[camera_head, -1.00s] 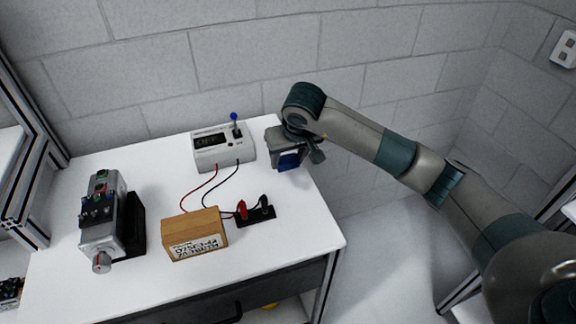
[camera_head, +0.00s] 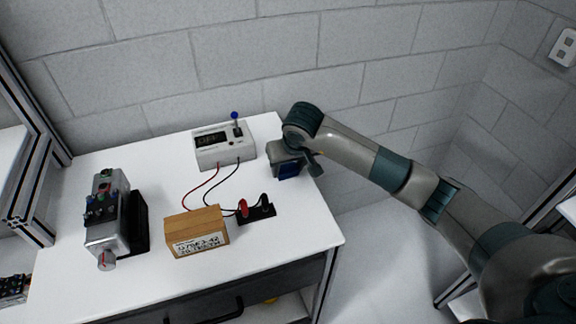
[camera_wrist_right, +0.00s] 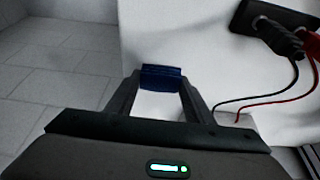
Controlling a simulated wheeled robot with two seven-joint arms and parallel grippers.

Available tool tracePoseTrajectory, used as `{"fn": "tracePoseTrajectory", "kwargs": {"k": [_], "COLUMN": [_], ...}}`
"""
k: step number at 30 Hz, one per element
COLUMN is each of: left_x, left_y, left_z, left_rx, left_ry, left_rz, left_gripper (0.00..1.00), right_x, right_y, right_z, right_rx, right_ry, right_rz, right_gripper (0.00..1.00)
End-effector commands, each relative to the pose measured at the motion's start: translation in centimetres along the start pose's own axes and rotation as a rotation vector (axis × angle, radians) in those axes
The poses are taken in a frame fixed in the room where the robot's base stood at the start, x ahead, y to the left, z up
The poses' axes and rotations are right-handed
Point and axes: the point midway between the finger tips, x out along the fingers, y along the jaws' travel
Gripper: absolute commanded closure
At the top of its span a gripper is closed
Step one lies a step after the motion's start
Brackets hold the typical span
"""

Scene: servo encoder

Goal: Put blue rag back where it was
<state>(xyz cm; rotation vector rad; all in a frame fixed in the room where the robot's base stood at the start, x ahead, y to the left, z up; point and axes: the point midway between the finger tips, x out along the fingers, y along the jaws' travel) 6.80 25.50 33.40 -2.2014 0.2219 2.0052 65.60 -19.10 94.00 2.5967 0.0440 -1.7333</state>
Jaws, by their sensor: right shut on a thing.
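The blue rag (camera_head: 289,171) is a small dark blue block of cloth near the right edge of the white table. My right gripper (camera_wrist_right: 160,84) is shut on it, with the rag between the two fingertips in the right wrist view (camera_wrist_right: 161,78). In the head view, my right gripper (camera_head: 291,172) and wrist hide part of the rag. I cannot tell whether the rag touches the tabletop. My left gripper is not in view.
On the white table (camera_head: 290,225) stand a display box with a blue-tipped lever (camera_head: 224,144), a wooden block (camera_head: 196,231), a black clip holder (camera_head: 256,213) with red and black leads, and a motor unit (camera_head: 112,225). The table's right edge is close to my gripper.

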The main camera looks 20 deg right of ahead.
Motion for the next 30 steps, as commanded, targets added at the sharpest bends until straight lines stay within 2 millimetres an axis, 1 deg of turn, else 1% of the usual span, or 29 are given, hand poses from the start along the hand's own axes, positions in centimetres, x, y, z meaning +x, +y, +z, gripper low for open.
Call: {"fn": "tracePoseTrajectory", "kwargs": {"k": [7,8,9,10,19,24,25,30], "left_x": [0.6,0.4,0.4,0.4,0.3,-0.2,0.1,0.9], "left_y": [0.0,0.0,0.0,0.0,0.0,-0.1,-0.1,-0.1], "left_z": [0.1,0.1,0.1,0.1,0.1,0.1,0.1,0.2], "left_rx": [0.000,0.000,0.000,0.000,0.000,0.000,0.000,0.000], "left_ry": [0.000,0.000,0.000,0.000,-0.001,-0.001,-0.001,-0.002], "left_rz": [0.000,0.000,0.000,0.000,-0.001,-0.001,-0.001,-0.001], "left_gripper": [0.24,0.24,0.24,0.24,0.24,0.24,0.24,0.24], "right_x": [0.4,0.2,0.2,0.2,0.2,-0.2,-0.3,-2.3], "right_y": [0.0,0.0,0.0,0.0,0.0,0.0,0.0,0.0], "right_z": [0.2,0.1,0.1,0.1,0.1,-0.1,-0.1,-0.1], "right_rx": [-0.001,-0.001,-0.001,0.000,0.000,0.000,0.000,-0.002], "right_ry": [0.000,0.000,0.000,0.000,0.000,-0.001,0.002,0.004], "right_rz": [0.000,0.000,0.000,0.000,0.000,0.000,0.000,0.000], "right_gripper": [0.77,0.45,0.36,0.34,0.34,0.34,0.34,0.34]}}
